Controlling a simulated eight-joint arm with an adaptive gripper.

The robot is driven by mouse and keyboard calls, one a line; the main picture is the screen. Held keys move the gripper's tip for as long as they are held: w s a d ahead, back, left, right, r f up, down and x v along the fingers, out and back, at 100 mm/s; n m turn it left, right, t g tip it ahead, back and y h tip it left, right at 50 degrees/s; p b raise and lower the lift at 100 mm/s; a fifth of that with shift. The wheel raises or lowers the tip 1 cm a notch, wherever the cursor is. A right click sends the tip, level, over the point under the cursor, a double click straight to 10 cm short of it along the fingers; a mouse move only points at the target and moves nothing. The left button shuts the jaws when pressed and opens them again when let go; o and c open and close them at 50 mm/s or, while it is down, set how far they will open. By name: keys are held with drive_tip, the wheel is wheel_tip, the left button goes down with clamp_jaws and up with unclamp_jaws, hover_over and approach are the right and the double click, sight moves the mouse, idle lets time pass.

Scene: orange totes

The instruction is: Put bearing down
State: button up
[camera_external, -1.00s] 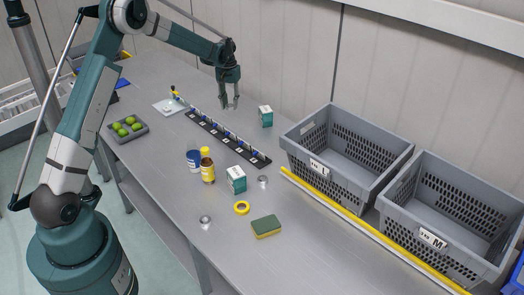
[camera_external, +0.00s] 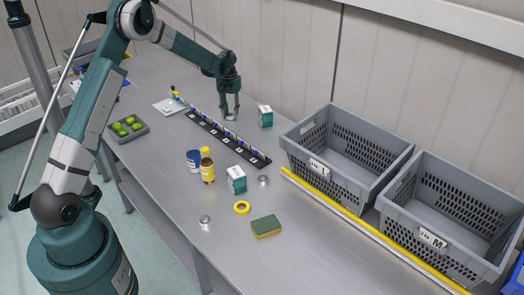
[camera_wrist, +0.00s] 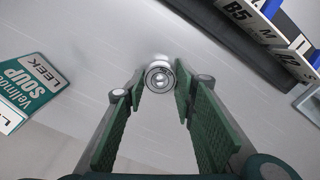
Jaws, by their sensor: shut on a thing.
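My gripper (camera_external: 232,115) is low over the back part of the table, between the black rack and a teal-and-white box. In the wrist view, a small round metal bearing (camera_wrist: 160,77) sits between the tips of my gripper's green-padded fingers (camera_wrist: 158,85). My gripper is shut on it. The bearing's ring face and dark centre show towards the camera. In the external view the bearing is too small to make out clearly at the fingertips. I cannot tell whether it touches the table.
The black rack (camera_external: 221,134) with blue dividers stands left of my gripper. The soup box (camera_external: 265,116) is close on the right. Two round silver parts (camera_external: 264,180) (camera_external: 205,220), a sponge (camera_external: 266,226), yellow tape (camera_external: 242,208) and grey totes (camera_external: 318,171) are nearer the front.

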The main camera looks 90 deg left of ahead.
sight(231, 115)
drive_tip(key=shift+f, duration=0.2)
drive_tip(key=o, duration=0.9)
drive_tip(key=shift+r, duration=0.1)
wheel_tip(231, 115, up, 12)
idle(0.5)
idle(0.5)
drive_tip(key=shift+d, duration=0.1)
idle(0.4)
